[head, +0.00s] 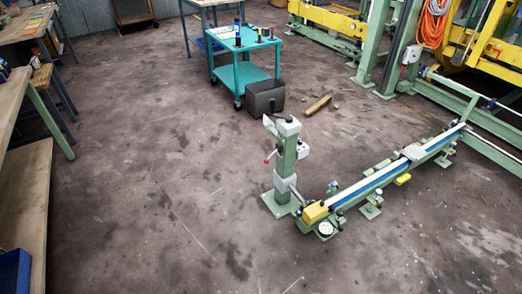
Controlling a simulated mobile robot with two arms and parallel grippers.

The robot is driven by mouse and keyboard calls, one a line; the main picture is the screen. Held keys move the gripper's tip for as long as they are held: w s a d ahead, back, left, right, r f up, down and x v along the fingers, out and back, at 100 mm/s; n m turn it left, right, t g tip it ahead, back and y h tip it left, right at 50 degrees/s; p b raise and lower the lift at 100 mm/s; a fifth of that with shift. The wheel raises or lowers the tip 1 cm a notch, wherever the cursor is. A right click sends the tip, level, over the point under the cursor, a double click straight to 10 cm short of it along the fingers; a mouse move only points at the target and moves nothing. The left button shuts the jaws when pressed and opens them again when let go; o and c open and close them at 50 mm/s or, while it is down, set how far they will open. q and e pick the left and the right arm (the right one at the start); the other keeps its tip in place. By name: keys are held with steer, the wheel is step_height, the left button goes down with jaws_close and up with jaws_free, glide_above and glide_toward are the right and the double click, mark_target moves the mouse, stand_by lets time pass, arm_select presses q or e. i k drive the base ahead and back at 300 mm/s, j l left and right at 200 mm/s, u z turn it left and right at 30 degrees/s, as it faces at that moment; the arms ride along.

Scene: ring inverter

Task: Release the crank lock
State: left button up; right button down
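A green upright post (290,158) stands on a flat green base plate near the middle of the head view. A small lever with a red tip (267,161) sticks out from its left side. A grey head (288,127) caps the post, and a light grey box (304,149) sits on its right side. A grey bracket (285,185) is low on the post. I cannot tell which of these parts is the crank lock. Neither of my grippers is in view.
A long blue-topped rail (378,180) with a yellow end block (314,212) runs back right from the post. A teal cart (245,73) and dark box (265,98) stand behind. Workbenches line the left. The floor left of the post is clear.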

mark_target(266, 161)
steer(key=i+u, duration=0.1)
steer(key=i, duration=0.6)
steer(key=i+l+u, duration=0.15)
steer(key=i, duration=0.5)
